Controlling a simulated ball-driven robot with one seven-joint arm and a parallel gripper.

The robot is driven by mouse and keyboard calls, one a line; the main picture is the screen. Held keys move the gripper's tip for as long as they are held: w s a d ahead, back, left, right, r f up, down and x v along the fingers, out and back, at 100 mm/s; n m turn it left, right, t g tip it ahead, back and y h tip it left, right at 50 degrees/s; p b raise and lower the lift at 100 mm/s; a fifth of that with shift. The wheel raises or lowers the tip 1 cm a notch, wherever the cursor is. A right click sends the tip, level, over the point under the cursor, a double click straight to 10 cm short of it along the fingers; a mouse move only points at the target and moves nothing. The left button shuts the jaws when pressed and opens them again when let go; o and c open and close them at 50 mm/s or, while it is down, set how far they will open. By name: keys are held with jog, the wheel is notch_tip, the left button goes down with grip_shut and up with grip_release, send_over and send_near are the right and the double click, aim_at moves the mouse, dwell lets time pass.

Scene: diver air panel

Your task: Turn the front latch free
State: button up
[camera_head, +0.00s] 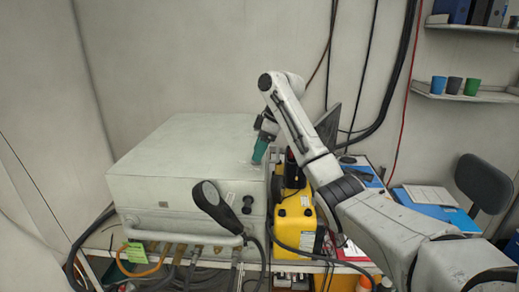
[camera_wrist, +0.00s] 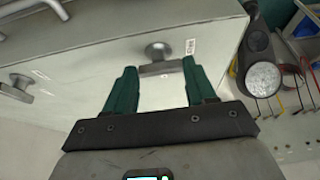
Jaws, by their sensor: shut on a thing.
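The pale grey air panel box (camera_head: 185,145) stands on the bench in the head view. My gripper (camera_head: 257,160) reaches down at its right side, green fingers pointing down. In the wrist view, a grey metal latch (camera_wrist: 158,52) with a round knob and flat bar sits on the box's pale side face (camera_wrist: 100,65). My gripper (camera_wrist: 160,68) is shut on this latch's bar, one green finger at each end. A second similar latch (camera_wrist: 20,83) is at the left on the same face. The latches are hidden in the head view.
A yellow case (camera_head: 296,222) stands right of the box, close below my arm. Hoses (camera_head: 150,268) run below. A blue folder (camera_head: 425,195) lies farther right.

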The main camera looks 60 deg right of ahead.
dwell(0.4)
jog(key=o, duration=1)
jog(key=shift+o, duration=0.2)
jog(key=shift+r, duration=0.15)
jog(key=v, duration=1)
jog(key=shift+s+r+b, duration=0.2)
jog(key=shift+b, duration=0.1)
jog(key=shift+d, duration=0.1)
